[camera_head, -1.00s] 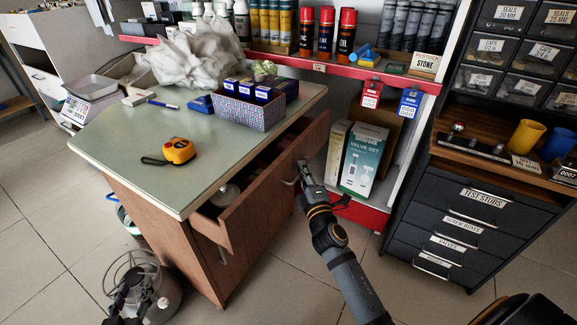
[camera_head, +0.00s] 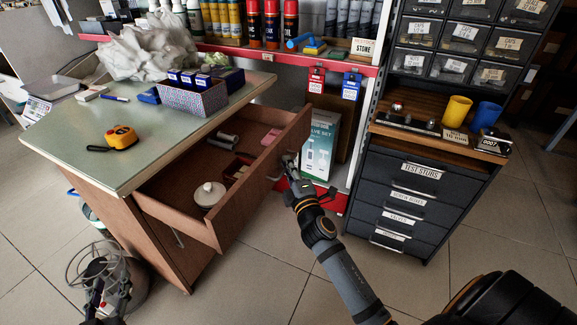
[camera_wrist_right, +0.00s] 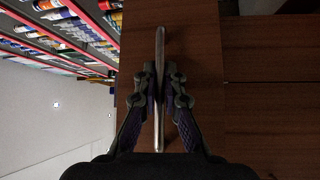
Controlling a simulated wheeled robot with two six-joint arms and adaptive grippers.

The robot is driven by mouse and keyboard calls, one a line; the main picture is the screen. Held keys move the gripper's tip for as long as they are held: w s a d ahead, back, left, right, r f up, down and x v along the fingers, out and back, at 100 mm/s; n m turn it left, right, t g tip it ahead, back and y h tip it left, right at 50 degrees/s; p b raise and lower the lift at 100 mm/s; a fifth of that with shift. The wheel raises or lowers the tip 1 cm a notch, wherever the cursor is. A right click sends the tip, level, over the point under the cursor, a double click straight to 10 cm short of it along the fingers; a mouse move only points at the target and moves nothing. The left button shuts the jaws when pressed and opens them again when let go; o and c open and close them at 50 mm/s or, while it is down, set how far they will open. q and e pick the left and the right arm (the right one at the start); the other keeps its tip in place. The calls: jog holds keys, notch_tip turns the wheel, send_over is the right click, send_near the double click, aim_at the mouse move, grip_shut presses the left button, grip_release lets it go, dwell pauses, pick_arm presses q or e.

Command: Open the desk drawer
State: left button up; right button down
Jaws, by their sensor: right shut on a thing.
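The desk (camera_head: 88,150) has a pale green top and brown wooden sides. Its top drawer (camera_head: 222,232) stands pulled well out, with its inside showing. My right gripper (camera_head: 288,168) is at the drawer front, shut on the metal bar handle (camera_wrist_right: 160,95). In the right wrist view the two fingers (camera_wrist_right: 161,88) press on the bar from both sides, against the brown drawer front (camera_wrist_right: 200,60).
In the drawer lie a round white lidded thing (camera_head: 209,195), grey rolls (camera_head: 224,140) and a pink piece (camera_head: 271,136). A yellow tape measure (camera_head: 121,137) and a patterned box (camera_head: 193,98) are on the desk. A dark cabinet (camera_head: 415,195) stands right of my right arm.

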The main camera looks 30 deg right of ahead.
jog(key=c, duration=1.7)
grip_release()
jog(key=s, duration=0.4)
jog(key=s+a+f, duration=0.1)
jog(key=s, duration=0.6)
jog(key=shift+s+a+f, duration=0.3)
jog(key=shift+s, duration=0.1)
